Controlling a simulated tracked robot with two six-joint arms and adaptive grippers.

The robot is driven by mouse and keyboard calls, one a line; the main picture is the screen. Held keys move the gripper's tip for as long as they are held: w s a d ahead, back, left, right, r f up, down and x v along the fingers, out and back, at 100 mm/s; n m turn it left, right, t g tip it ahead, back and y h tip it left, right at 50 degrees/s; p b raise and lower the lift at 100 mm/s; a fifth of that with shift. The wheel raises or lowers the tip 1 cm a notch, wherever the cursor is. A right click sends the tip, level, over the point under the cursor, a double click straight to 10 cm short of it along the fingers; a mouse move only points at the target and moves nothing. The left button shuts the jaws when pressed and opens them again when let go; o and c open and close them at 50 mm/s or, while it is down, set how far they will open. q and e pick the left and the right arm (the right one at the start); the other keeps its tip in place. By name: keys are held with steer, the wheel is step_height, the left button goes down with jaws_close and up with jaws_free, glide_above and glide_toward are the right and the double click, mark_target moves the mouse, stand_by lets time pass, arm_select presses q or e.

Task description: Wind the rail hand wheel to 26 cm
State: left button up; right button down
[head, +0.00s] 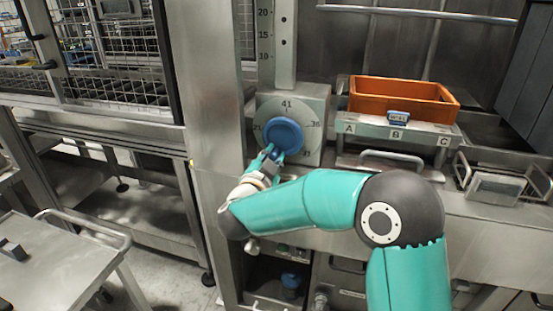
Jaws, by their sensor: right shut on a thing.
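The rail hand wheel (285,134) is a blue knob on a round grey dial (287,112) fixed to a steel box. The dial bears 41 at the top, 36 at the right and what looks like 21 at the left; a lower mark is partly hidden. A vertical rail scale (265,35) above the box shows 20, 15 and 10. My right gripper (274,153) is at the lower left of the wheel, shut on its edge. The finger contact is small and partly hidden by the wrist. My left gripper is not in view.
An orange crate (401,100) sits on a steel shelf marked A, B and C, right of the dial. A steel post (205,90) stands close on the left. A steel cart (50,265) is at lower left, with open floor behind it.

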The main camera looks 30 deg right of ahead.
steer(key=shift+a, duration=0.15)
steer(key=c, duration=1)
jaws_free()
steer(key=v, duration=1.2)
